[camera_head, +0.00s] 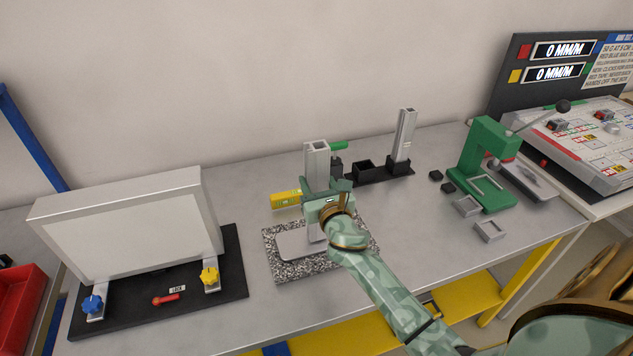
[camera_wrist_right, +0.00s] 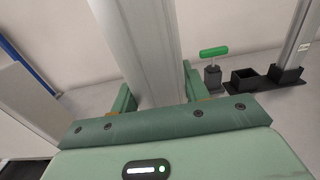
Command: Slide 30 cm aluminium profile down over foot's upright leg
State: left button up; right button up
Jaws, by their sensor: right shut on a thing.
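My right gripper (camera_head: 328,190) is shut on an upright aluminium profile (camera_head: 317,157), which stands near the middle of the table. In the right wrist view the same profile (camera_wrist_right: 143,50) rises between the two fingers (camera_wrist_right: 157,98). Below the gripper, a light grey foot plate (camera_head: 292,243) lies on a speckled granite slab (camera_head: 285,268). My gripper and arm hide the profile's lower end and most of the foot's upright leg, so I cannot tell whether the profile is around the leg. My left gripper is not in view.
A second profile (camera_head: 405,135) stands in a black holder (camera_head: 378,176) behind. A yellow level (camera_head: 286,199) and a green-handled tool (camera_head: 338,146) are near the profile. A lightbox frame (camera_head: 125,225) stands left, a green press (camera_head: 484,160) right. The table between is partly clear.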

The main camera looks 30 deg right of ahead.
jog(key=shift+f+b, duration=0.3)
jog(key=shift+f, duration=0.05)
jog(key=o, duration=1.2)
jog(key=shift+o, duration=0.2)
jog(key=v, duration=1.6)
jog(key=shift+s+b, duration=0.2)
jog(key=shift+b, duration=0.25)
jog(key=shift+d, duration=0.1)
